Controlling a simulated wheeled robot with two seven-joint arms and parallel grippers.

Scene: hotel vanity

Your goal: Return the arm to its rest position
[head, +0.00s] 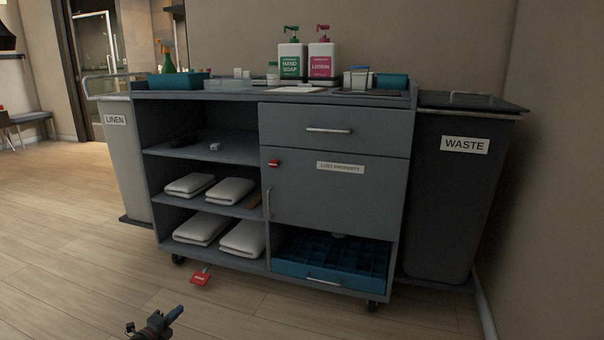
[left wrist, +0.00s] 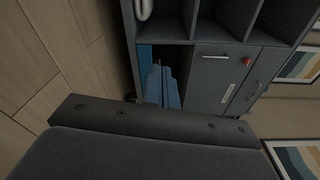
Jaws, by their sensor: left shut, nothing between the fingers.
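My left gripper (head: 174,314) shows at the bottom left of the head view, low in front of the cart and apart from it. It is shut and empty. The grey housekeeping cart (head: 334,195) stands against the wall. My right gripper is in neither view.
A red tag (head: 200,279) lies on the floor by the cart's left wheel. A linen bin (head: 119,165) and a waste bin (head: 455,200) flank the cart. Bottles (head: 292,62) stand on top.

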